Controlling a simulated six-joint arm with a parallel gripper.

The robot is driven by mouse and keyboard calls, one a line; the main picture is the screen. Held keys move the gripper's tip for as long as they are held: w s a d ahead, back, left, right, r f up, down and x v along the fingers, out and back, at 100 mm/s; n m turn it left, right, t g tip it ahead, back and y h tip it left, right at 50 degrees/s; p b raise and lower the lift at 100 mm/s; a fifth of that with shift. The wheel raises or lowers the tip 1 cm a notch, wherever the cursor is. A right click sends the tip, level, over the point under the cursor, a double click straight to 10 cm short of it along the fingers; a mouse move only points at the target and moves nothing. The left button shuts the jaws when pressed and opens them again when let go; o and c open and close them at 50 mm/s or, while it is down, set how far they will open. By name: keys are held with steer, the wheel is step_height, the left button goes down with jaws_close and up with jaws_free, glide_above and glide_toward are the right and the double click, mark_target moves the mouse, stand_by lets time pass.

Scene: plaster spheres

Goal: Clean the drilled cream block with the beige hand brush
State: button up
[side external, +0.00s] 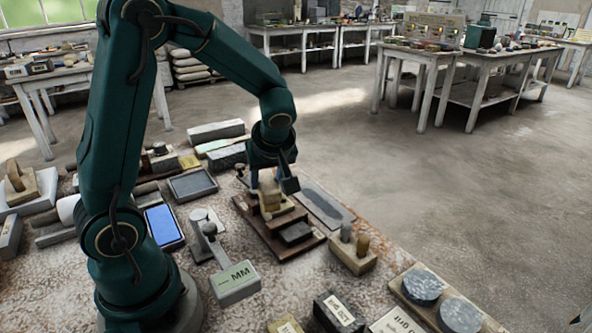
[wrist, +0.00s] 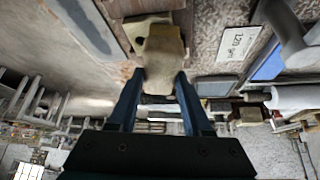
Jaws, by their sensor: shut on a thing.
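My gripper (side external: 268,178) points down over a dark brown wooden stand (side external: 254,222) in the side view. In the wrist view, my gripper (wrist: 162,76) is shut on the beige hand brush (wrist: 163,62), which sits between the two blue fingers. The brush also shows small below my gripper in the side view (side external: 268,190). The drilled cream block (wrist: 148,25) lies just beyond the brush, with a dark spot on it like a hole. In the side view the block (side external: 276,210) rests on the stand. The brush overlaps it, so I cannot tell whether they touch.
A grey block marked MM (side external: 235,283) stands front left of the stand. A blue-faced panel (side external: 163,224) lies to the left. The bench is crowded there.

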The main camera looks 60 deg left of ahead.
steer(key=shift+w+a, duration=0.2)
steer(key=shift+a, duration=0.65)
steer(key=shift+d, duration=0.15)
steer(key=shift+s+d, duration=0.2)
steer(key=shift+d, duration=0.45)
steer(key=shift+s+d, duration=0.2)
steer(key=shift+d, duration=0.5)
steer(key=shift+s+d, duration=0.2)
steer(key=shift+d, duration=0.45)
steer(key=shift+w+a+r, duration=0.15)
steer(key=shift+a+r, duration=0.2)
steer(key=shift+a, duration=0.2)
steer(key=shift+w+a+r, duration=0.15)
steer(key=shift+a+r, duration=0.2)
steer(key=shift+a, duration=0.2)
steer(key=shift+r, duration=1.25)
steer(key=shift+r, duration=0.1)
